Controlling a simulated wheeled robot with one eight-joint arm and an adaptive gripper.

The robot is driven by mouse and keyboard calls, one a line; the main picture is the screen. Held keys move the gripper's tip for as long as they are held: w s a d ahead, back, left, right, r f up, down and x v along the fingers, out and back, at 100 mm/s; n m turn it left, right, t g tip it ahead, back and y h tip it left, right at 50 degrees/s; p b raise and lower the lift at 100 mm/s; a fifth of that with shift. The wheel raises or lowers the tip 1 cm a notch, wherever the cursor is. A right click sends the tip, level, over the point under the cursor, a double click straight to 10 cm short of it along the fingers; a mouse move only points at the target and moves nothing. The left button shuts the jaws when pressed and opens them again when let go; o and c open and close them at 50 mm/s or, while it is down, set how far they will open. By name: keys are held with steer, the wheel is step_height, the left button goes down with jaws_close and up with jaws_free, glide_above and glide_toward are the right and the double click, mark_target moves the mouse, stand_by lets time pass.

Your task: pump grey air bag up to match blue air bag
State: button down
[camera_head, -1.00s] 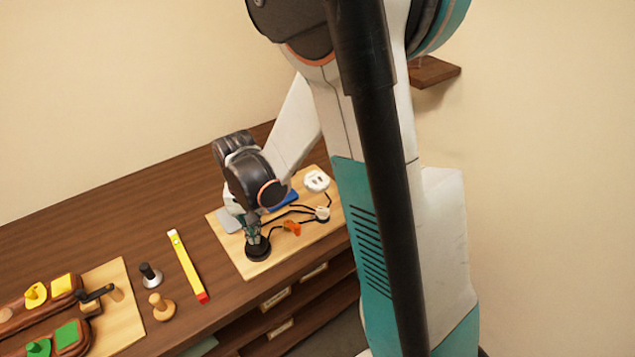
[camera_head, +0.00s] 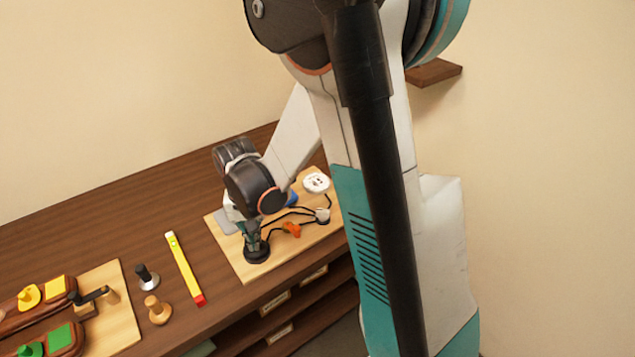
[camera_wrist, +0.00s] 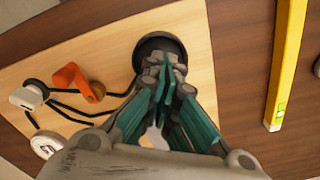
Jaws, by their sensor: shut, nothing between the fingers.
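A black round pump (camera_head: 257,256) stands at the near edge of the light wooden board; it also shows in the wrist view (camera_wrist: 150,42). My gripper (camera_head: 252,243) is shut, with nothing between its fingers, pointing down right over the pump; its fingertips (camera_wrist: 166,78) cover the pump's middle. Whether they touch it I cannot tell. The grey air bag (camera_head: 222,222) lies flat at the board's left, partly behind my wrist. The blue air bag (camera_head: 292,199) is mostly hidden by my arm. An orange valve lever (camera_head: 291,229) sits right of the pump, also in the wrist view (camera_wrist: 72,77).
Black hoses link a small white fitting (camera_head: 322,215) and the valve area. A white round gauge (camera_head: 316,183) is at the board's back right.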

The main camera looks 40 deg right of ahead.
steer(key=shift+r+p, duration=1.05)
steer(key=shift+r, duration=0.65)
steer(key=shift+f, duration=0.25)
steer(key=shift+f+b, duration=1.65)
steer(key=shift+b, duration=0.05)
steer(key=shift+r+p, duration=1.25)
steer(key=shift+r, duration=0.65)
steer(key=shift+f, duration=0.2)
